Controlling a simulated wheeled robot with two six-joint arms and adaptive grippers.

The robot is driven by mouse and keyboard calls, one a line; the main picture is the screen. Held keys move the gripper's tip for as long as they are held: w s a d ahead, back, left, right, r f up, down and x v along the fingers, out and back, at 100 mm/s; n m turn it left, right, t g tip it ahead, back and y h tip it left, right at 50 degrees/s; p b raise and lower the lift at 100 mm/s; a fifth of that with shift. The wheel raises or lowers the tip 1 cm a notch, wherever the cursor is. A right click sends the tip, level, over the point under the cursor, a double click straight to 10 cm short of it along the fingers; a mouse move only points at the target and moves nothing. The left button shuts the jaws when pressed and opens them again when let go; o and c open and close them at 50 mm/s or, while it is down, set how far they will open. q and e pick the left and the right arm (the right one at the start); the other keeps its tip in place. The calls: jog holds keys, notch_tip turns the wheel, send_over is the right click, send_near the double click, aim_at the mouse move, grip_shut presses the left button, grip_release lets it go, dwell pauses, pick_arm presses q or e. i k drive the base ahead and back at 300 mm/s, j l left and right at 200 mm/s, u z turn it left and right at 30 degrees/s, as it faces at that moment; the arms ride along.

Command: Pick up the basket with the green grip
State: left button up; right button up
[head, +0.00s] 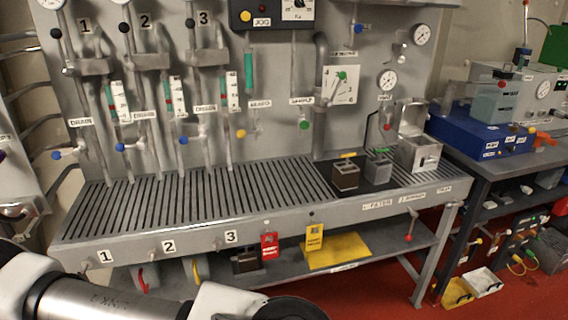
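A small grey basket (378,167) with what looks like a green grip (381,150) stands upright on a dark mat at the right of the slatted bench. Just left of it stands a brownish basket (345,178) with a yellow grip (348,155). The two are close together, and I cannot tell whether they touch. Parts of my arm cross the bottom left of the head view, well away from the baskets. Neither gripper's fingers show.
A metal box (420,153) with a raised lid stands right of the baskets. The slatted bench top (200,205) is clear to the left. Pipes and valves line the back panel. A lower shelf holds a yellow mat (338,250). A blue case (480,130) sits on the right-hand table.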

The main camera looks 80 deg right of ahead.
aim_at(377, 169)
jog(key=z, duration=3.15)
